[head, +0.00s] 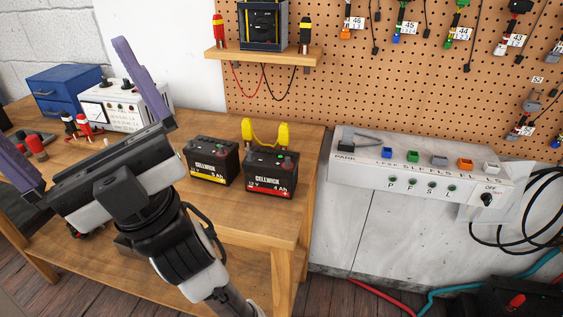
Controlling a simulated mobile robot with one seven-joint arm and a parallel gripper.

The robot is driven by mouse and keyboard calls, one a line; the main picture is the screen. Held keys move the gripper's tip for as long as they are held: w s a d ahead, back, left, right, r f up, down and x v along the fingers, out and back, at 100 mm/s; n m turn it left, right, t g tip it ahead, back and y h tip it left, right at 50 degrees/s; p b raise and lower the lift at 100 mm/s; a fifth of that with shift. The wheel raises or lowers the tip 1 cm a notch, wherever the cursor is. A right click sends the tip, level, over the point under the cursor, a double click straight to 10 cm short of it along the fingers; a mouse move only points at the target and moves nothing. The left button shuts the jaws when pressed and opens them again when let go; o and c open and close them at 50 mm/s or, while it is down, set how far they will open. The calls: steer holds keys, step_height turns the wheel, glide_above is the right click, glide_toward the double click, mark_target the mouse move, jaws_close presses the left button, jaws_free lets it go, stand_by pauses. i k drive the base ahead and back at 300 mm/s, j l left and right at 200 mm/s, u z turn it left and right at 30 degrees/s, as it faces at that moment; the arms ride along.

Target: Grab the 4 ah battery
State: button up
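A white meter box (127,106) and a blue drawer box (64,88) stand at the back left. A small shelf (262,55) hangs on the pegboard behind the batteries. A grey connector panel (420,172) is right of the bench. Bench top in front of the batteries is clear.

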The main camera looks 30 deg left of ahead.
mark_target(272, 171)
steer(key=k+j, duration=0.1)
steer(key=j, duration=0.3)
steer(key=k+j, duration=0.1)
steer(key=j, duration=0.3)
steer(key=j+z, duration=0.1)
steer(key=j, duration=0.3)
steer(key=k+j, duration=0.15)
steer(key=j, duration=0.25)
steer(key=k+j+z, duration=0.1)
steer(key=j, duration=0.25)
steer(key=k+j, duration=0.15)
steer(key=j, duration=0.25)
steer(key=k+j, duration=0.1)
steer(key=j, duration=0.3)
steer(key=i, duration=0.95)
steer(key=l+z, duration=0.05)
